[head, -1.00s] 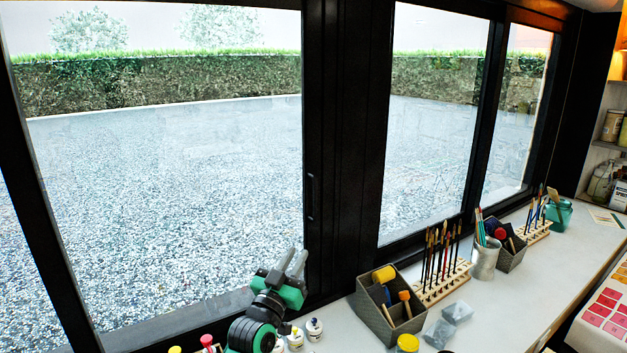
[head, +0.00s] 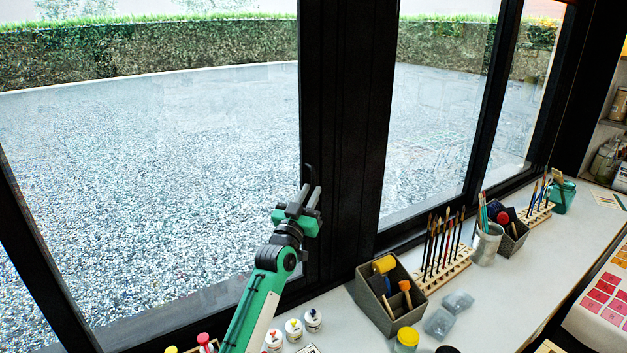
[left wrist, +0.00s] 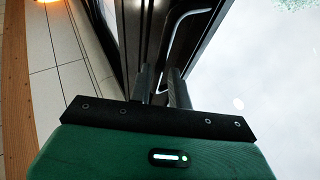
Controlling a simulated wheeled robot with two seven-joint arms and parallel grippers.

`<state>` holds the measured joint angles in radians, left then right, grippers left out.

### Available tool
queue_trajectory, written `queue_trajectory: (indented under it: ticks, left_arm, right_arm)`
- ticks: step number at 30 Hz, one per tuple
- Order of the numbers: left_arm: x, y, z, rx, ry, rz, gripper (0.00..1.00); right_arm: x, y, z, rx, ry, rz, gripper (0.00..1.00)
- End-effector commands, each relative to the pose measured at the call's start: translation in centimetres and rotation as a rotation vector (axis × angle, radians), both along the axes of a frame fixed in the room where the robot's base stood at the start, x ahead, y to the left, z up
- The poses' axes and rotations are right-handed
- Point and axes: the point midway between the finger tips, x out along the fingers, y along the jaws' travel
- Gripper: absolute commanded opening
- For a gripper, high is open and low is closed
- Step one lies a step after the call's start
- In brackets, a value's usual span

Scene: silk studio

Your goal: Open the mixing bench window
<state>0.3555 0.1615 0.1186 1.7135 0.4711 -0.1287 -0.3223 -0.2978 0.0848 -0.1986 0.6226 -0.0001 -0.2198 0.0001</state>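The window's left pane (head: 150,190) sits in a black frame and looks shut. Its slim dark handle (head: 309,174) is on the upright at the pane's right edge. In the left wrist view the handle (left wrist: 180,32) is a bent grey bar on the dark frame. My left gripper (head: 310,192) is at the handle's lower part in the head view, fingers pointing up and away. In the left wrist view its fingers (left wrist: 160,82) stand apart with a gap, and the handle's lower end shows just beyond the tips. Contact cannot be told. My right gripper is not in view.
Below the window is a pale bench (head: 480,300). A grey tool box (head: 375,310), a brush rack (head: 445,270), and small paint jars (head: 293,328) stand on it near my left arm. A second upright and pane (head: 435,120) lie to the right.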

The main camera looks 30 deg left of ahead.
Motion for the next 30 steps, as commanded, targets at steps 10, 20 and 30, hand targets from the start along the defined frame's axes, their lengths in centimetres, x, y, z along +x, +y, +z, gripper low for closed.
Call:
queue_trajectory:
  ticks: [10, 20, 30]
  left_arm:
    - [2.6, 0.1, 1.1, -0.002, 0.000, -0.001, 0.19]
    - [2.6, 0.1, 1.0, -0.001, 0.000, 0.000, 0.02]
    - [2.5, 0.4, 0.9, 0.000, 0.000, 0.000, 0.00]
  right_arm:
    - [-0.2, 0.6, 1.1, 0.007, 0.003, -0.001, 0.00]
    - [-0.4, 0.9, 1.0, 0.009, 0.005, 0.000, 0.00]
    - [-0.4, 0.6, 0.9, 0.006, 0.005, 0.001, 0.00]
